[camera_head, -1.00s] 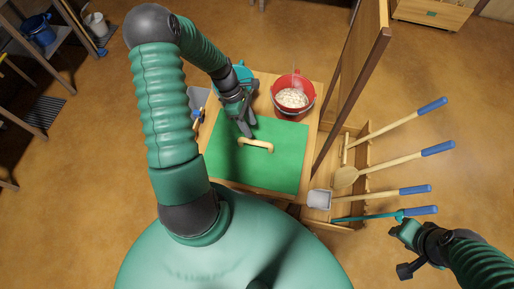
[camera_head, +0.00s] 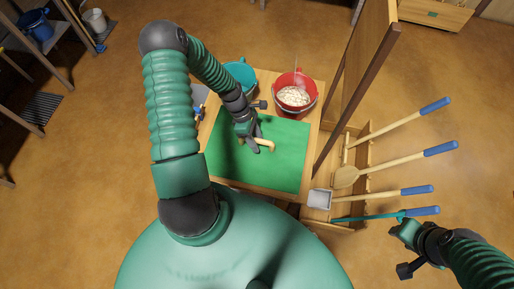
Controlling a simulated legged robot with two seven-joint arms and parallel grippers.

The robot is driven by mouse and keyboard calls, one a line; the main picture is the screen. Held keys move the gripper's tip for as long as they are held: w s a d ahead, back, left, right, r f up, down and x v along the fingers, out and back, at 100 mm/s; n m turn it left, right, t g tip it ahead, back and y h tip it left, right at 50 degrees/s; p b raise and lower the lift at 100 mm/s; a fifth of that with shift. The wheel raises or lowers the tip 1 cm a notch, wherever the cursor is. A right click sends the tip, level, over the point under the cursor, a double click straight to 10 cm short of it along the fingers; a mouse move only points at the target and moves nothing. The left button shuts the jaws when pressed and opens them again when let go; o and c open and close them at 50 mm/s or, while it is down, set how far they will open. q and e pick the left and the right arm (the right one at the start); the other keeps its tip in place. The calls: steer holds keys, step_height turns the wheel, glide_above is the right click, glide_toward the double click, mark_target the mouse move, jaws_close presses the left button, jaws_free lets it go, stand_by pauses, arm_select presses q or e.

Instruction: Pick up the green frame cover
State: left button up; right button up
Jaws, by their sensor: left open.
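The green frame cover (camera_head: 283,165) is a flat green panel lying on the wooden table. A pale yellow bar handle (camera_head: 267,143) stands on it. My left gripper (camera_head: 256,147) is open, pointing down at the handle, and overlaps its left and middle part in the picture. I cannot tell whether its fingers touch the handle. My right gripper (camera_head: 398,234) hangs at the lower right, away from the cover; its jaws do not show clearly.
A tall wooden panel (camera_head: 355,85) rises at the table's right. A wooden rack (camera_head: 353,209) holds several long-handled tools near my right gripper.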

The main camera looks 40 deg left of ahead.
arm_select(q)
steer(key=shift+a+f, duration=0.3)
steer(key=shift+a, duration=0.05)
steer(key=shift+d+r, duration=0.1)
steer(key=shift+d, duration=0.3)
steer(key=shift+a, duration=0.3)
jaws_close()
steer(key=shift+d, duration=0.15)
stand_by(0.6)
